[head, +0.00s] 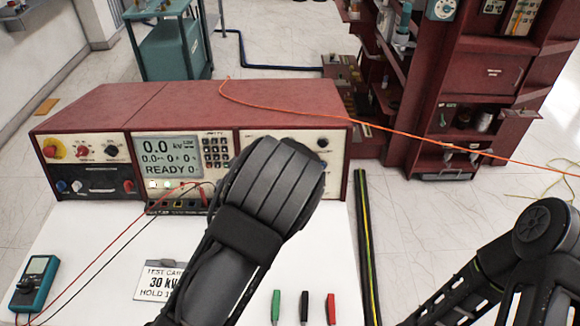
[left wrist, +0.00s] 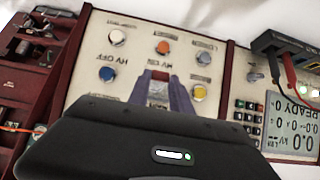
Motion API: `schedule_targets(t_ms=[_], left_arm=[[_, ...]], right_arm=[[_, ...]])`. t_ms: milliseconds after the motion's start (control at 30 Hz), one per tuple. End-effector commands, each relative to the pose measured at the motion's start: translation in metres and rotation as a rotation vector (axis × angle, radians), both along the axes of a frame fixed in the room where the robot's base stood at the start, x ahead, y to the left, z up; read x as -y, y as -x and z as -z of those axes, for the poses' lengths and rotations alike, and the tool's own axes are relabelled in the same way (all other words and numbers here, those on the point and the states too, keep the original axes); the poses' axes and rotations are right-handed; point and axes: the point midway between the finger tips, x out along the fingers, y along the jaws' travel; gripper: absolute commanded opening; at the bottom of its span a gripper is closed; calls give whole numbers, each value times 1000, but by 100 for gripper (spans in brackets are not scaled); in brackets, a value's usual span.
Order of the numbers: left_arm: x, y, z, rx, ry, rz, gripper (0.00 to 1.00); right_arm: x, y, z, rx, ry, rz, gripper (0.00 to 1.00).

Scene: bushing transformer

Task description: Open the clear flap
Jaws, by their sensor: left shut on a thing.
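The control panel (left wrist: 205,62) fills much of the left wrist view, upside down, with an HV ON label near the middle. My left gripper (left wrist: 161,80) reaches to the panel there, its fingers close together at that label. It is shut on the clear flap, whose edges are hard to make out between and behind the fingers. In the head view, my left arm covers this right-hand panel section, and the gripper is hidden behind it. My right arm shows at the lower right of the head view, but its gripper is out of view.
The red console (head: 190,105) stands on the white table (head: 110,225). A teal meter (head: 35,283), a test card (head: 163,280) and several clips (head: 304,306) lie near the front. An orange cable (head: 400,133) crosses toward the red cabinet (head: 490,70).

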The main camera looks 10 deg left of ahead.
Motion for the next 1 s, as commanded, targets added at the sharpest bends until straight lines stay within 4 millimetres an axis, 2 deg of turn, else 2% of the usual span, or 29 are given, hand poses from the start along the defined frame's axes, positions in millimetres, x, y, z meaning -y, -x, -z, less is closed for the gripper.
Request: schedule_targets(t_ms=[33,500,733,1000], left_arm=[[1,-3,-8,-35,2,5,0],[-5,-11,-32,-438,113,-3,0],[-5,-13,-38,-550,141,-5,0],[-5,-15,-40,-602,154,-4,0]], right_arm=[[1,0,-6,-2,1,0,36],[1,0,-7,-4,2,0,36],[2,0,-10,-5,2,0,36],[2,0,-10,-6,3,0,36]])
